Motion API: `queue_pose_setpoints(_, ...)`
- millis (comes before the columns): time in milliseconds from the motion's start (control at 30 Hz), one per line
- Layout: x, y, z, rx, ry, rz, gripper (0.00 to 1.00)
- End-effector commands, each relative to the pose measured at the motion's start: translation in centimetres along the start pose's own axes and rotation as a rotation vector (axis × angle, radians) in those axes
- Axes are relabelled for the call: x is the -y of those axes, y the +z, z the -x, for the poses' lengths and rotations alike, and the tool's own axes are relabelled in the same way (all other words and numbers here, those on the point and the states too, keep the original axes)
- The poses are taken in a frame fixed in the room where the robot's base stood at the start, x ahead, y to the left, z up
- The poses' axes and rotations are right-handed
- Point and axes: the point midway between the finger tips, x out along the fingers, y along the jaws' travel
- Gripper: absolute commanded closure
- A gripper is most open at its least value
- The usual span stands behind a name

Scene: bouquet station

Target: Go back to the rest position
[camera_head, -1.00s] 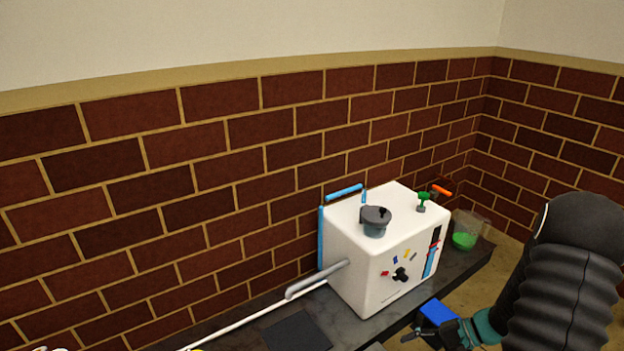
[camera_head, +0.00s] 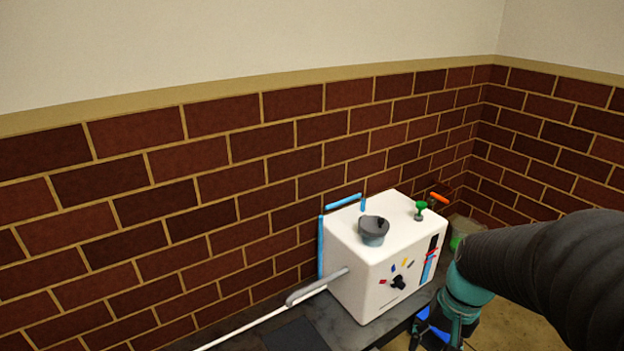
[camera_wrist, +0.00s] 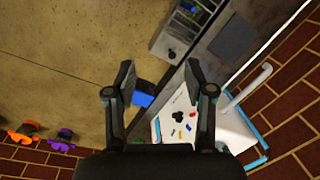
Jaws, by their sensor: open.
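My gripper (camera_wrist: 158,82) is open in the wrist view, with its two dark fingers spread apart and nothing held between them. In the head view my gripper (camera_head: 436,335) is low at the right, beyond the front of the counter and partly cut off by the bottom edge. My black sleeved arm reaches in from the right edge. A blue object (camera_wrist: 143,98) shows between the fingers in the wrist view, lower down and apart from them.
A white box (camera_head: 375,270) with a dark grey funnel-like part (camera_head: 373,230) and a green knob (camera_head: 420,209) stands on the dark counter (camera_head: 340,328). A clear container with green contents (camera_head: 458,240) is partly behind my arm. Orange (camera_wrist: 22,133) and purple objects (camera_wrist: 62,142) lie left. Brick walls stand behind.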

Motion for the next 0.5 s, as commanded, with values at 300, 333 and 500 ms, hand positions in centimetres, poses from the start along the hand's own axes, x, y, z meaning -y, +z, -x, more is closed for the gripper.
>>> queue_pose_setpoints(300,1.5,3.3,6.9,-0.221,0.085,0.199,0.46)
queue_pose_setpoints(333,1.6,3.7,7.5,-0.240,0.088,0.215,0.46)
queue_pose_setpoints(500,3.0,5.8,10.9,-0.353,0.084,0.299,0.46)
